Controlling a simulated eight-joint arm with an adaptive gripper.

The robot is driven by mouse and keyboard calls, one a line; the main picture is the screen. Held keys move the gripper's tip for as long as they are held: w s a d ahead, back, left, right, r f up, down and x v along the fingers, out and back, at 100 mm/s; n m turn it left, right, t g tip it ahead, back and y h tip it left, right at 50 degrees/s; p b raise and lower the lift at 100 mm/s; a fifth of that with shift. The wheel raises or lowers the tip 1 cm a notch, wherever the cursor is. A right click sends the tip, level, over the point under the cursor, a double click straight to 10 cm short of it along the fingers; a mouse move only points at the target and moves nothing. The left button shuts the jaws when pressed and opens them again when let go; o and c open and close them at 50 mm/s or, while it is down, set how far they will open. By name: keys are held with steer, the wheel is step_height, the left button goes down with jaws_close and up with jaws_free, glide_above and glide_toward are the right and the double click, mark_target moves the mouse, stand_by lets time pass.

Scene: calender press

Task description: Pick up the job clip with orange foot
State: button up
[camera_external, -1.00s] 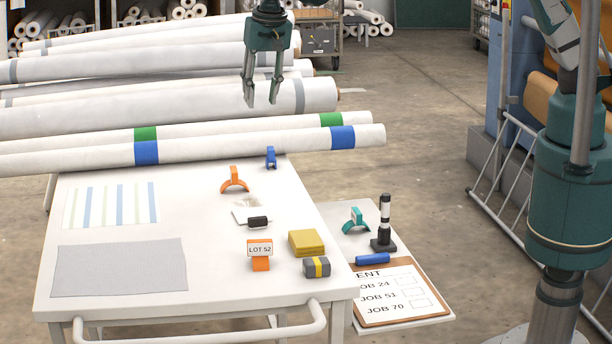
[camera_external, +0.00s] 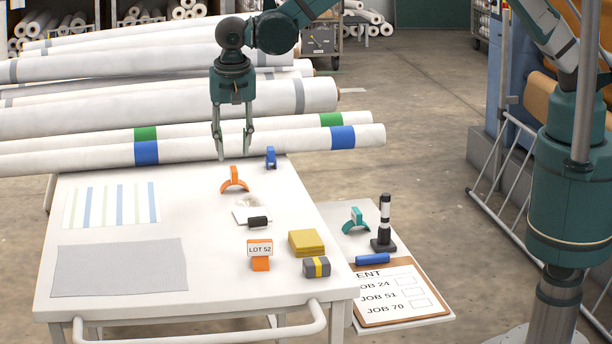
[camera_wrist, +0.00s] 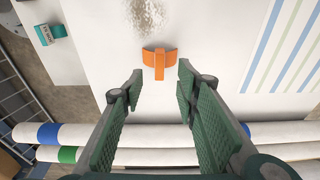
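The clip with the orange foot (camera_external: 234,186) stands on the white table, with a curved foot and an upright tab. It also shows in the wrist view (camera_wrist: 159,57), just beyond my fingertips. My gripper (camera_external: 234,156) is open and empty, with its fingers pointing down above and slightly behind the orange clip. In the wrist view my gripper (camera_wrist: 160,80) has its two fingers spread to either side of the clip's tab, apart from it. A teal clip (camera_external: 356,218) stands on the side shelf. A blue clip (camera_external: 270,157) stands near the table's back edge.
White rolls (camera_external: 300,143) with blue and green bands lie behind the table, close to my fingers. A LOT 52 card (camera_external: 260,249), yellow block (camera_external: 306,242), grey block (camera_external: 316,267) and dark roller (camera_external: 257,221) are nearer the front.

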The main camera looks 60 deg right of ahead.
mark_target(235, 169)
steer(key=shift+w+d+f, duration=0.1)
steer(key=shift+d+f, duration=0.05)
steer(key=shift+f, duration=1.15)
steer(key=shift+w+d+f+b, duration=0.15)
steer(key=shift+f+b, duration=0.3)
steer(key=shift+f, duration=0.85)
steer(key=shift+w+d+f+b, duration=0.15)
steer(key=shift+f+b, duration=0.3)
steer(key=shift+f, duration=0.8)
steer(key=shift+s, duration=0.1)
jaws_close()
steer(key=shift+r+p, duration=0.95)
steer(key=shift+r, duration=4.05)
